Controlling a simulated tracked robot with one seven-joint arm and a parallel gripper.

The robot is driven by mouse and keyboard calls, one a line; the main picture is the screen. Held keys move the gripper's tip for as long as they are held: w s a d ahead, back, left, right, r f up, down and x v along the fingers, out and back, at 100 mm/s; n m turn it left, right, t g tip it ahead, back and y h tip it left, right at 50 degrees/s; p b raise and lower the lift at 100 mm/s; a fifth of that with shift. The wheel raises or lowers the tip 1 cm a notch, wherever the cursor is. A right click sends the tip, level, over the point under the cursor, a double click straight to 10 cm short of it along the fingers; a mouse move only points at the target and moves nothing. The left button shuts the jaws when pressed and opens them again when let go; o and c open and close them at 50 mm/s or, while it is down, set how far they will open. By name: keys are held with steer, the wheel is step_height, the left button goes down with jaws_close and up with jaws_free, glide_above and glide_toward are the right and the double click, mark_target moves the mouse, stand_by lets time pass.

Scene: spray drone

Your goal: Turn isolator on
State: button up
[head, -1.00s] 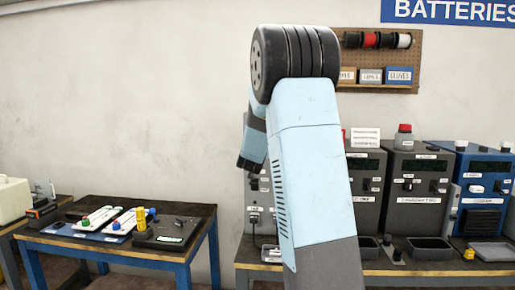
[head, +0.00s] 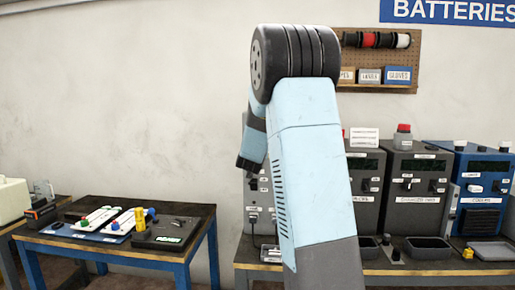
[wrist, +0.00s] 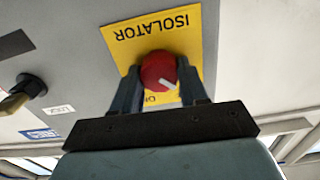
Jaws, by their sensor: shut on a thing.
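The isolator's red round knob (wrist: 157,68) shows in the wrist view, in front of a yellow plate (wrist: 178,35) lettered ISOLATOR, which appears upside down. A white pointer mark on the knob points to the lower right of the picture. My gripper (wrist: 160,78) is shut on the knob, with one dark finger on each side. Part of the plate's second lettering is hidden by the fingers and knob. In the head view my arm fills the middle, and neither the gripper nor the isolator can be seen there.
In the wrist view, a brass-coloured handle on a dark mount (wrist: 24,90) sits on the same grey panel, left of my gripper. In the head view, a blue-framed table (head: 183,258) with tools stands left. Chargers (head: 414,188) stand on a bench at right.

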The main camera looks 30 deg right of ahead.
steer(key=shift+a, duration=0.1)
steer(key=m, duration=1.7)
steer(key=shift+d+f, duration=0.2)
steer(key=shift+f, duration=0.1)
steer(key=shift+s+m, duration=0.1)
steer(key=shift+m, duration=0.3)
steer(key=o, duration=1.1)
steer(key=shift+c, duration=0.2)
steer(key=v, duration=1.3)
steer(key=shift+s+a, duration=0.2)
steer(key=shift+s, duration=0.1)
